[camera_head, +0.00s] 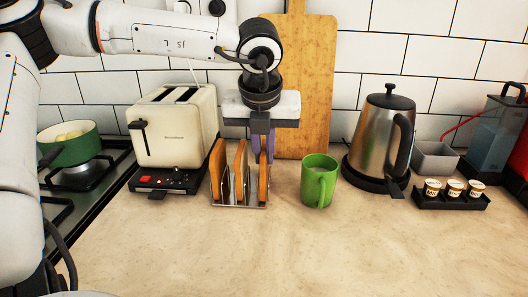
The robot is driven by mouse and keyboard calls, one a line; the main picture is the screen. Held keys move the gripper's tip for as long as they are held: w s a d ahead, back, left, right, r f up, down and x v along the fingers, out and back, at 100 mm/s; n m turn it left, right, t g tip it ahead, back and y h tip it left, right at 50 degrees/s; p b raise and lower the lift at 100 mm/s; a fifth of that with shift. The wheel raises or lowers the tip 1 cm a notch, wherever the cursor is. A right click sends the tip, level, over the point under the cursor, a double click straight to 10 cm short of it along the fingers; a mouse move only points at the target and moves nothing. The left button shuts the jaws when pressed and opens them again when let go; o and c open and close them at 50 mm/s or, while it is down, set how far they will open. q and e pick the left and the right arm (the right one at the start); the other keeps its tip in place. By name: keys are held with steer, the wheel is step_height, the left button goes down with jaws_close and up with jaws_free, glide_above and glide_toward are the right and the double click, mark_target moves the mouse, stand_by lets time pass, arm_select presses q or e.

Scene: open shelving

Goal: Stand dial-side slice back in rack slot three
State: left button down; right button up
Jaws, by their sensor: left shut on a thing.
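A metal toast rack (240,206) stands on the counter. It holds brown toast slices upright: a left slice (217,172), a middle slice (240,168) and a right slice (263,182). My left gripper (263,151) points down just above and behind the right slice, its purple fingers shut on that slice's upper part. The right slice stands in the rack's right-hand slot, roughly upright; whether its bottom edge rests on the rack base is hard to see. The cream toaster (175,128) stands left of the rack, with its slots largely empty-looking. My right gripper is not in view.
A green mug (319,182) stands close right of the rack. A kettle (380,140), a tray of small cups (450,201) and a grey bin (435,159) are further right. A cutting board (306,85) leans behind. A green pot (69,143) sits on the hob at left. The front counter is clear.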

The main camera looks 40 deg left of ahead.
arm_select(q)
steer(key=c, duration=2.3)
jaws_free()
steer(key=shift+f, duration=0.1)
steer(key=o, duration=0.5)
steer(key=shift+c, duration=0.2)
steer(key=shift+r, duration=0.3)
steer(key=v, duration=1.1)
steer(key=shift+r+p, duration=0.4)
steer(key=shift+s+d+f, duration=0.1)
steer(key=shift+s, duration=0.05)
